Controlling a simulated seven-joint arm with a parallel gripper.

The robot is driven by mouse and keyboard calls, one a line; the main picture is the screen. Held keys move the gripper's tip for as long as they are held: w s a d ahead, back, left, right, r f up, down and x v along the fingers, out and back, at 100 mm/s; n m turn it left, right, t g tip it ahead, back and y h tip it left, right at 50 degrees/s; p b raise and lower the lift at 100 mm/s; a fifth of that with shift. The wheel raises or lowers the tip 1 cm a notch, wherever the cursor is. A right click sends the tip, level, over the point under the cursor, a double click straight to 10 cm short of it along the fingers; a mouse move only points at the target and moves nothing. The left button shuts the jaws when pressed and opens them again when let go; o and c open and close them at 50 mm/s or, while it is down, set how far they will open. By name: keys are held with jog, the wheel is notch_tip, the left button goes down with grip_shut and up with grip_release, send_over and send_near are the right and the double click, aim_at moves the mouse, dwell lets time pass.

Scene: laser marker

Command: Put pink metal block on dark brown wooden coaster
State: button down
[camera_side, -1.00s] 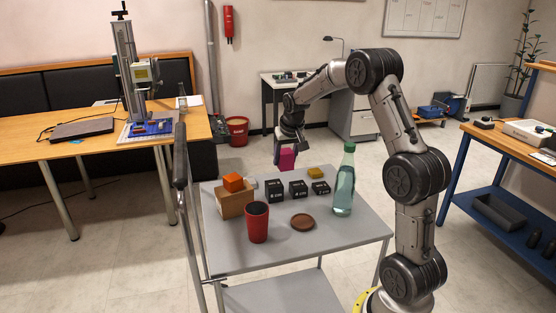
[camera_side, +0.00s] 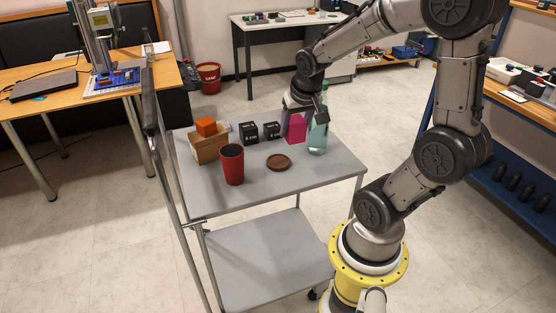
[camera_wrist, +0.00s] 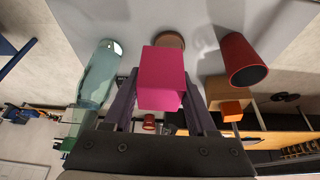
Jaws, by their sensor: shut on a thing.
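The pink metal block (camera_side: 296,127) is held between the fingers of my gripper (camera_side: 299,112), which is shut on it, above the back right part of the grey cart top. The block also fills the middle of the wrist view (camera_wrist: 161,76), between the two fingers. The dark brown wooden coaster (camera_side: 279,162) lies flat and empty on the cart, in front and to the left of the block in the side view. In the wrist view the coaster (camera_wrist: 170,40) is partly hidden behind the block.
A red cup (camera_side: 231,165) stands left of the coaster. A wooden box (camera_side: 207,149) with an orange block (camera_side: 206,126) and black blocks (camera_side: 248,132) stand further back. The cart's front right (camera_side: 318,172) is clear.

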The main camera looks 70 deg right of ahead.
jog(key=s+a+r, duration=0.2)
jog(key=s+a, duration=0.2)
jog(key=s, duration=0.1)
jog(key=w+d+f, duration=0.1)
jog(key=w, duration=0.1)
jog(key=w+d+f, duration=0.1)
jog(key=w, duration=0.1)
jog(key=w+d+f, duration=0.2)
jog(key=shift+w+d, duration=0.1)
jog(key=shift+w, duration=0.15)
send_near(276, 157)
jog(key=shift+w+d+f, duration=0.55)
jog(key=shift+d+f, duration=0.1)
jog(key=shift+d, duration=0.1)
jog(key=shift+w+d+f, duration=0.1)
jog(key=shift+w+f, duration=0.05)
jog(key=shift+f, duration=0.75)
jog(key=shift+w+d+f, duration=0.1)
jog(key=shift+f, duration=0.85)
jog(key=shift+c, duration=1)
grip_release()
jog(key=shift+f, duration=0.2)
jog(key=shift+r, duration=0.15)
